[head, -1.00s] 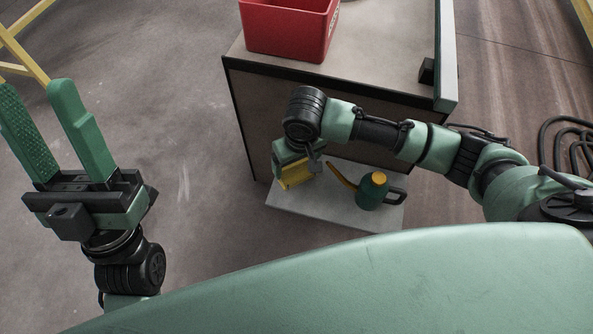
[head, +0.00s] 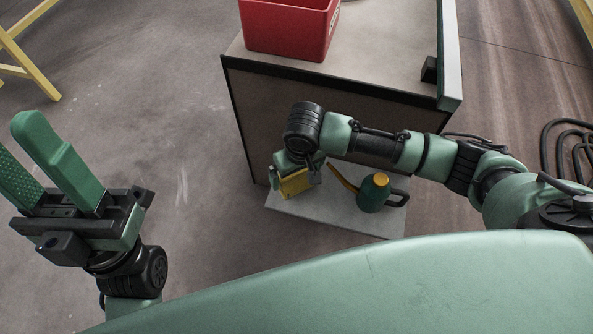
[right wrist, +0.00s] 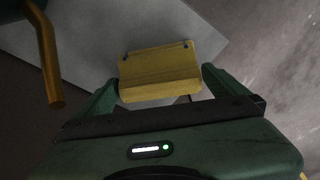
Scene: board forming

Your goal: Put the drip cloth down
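The yellow drip cloth (head: 296,183), a folded block shape, is at my right gripper (head: 302,172), over the left part of a low grey slab (head: 340,214). In the right wrist view the cloth (right wrist: 160,74) fills the gap between the fingertips of my right gripper (right wrist: 160,80), with a fingertip against each side. I cannot tell whether the cloth touches the slab. My left gripper (head: 30,150) is at the far left, its fingers apart, with nothing seen between them.
A green watering can (head: 373,193) with a yellow spout stands on the slab, just right of the cloth. The spout (right wrist: 48,60) is close by in the wrist view. A bench (head: 385,85) with a red bin (head: 288,28) stands behind.

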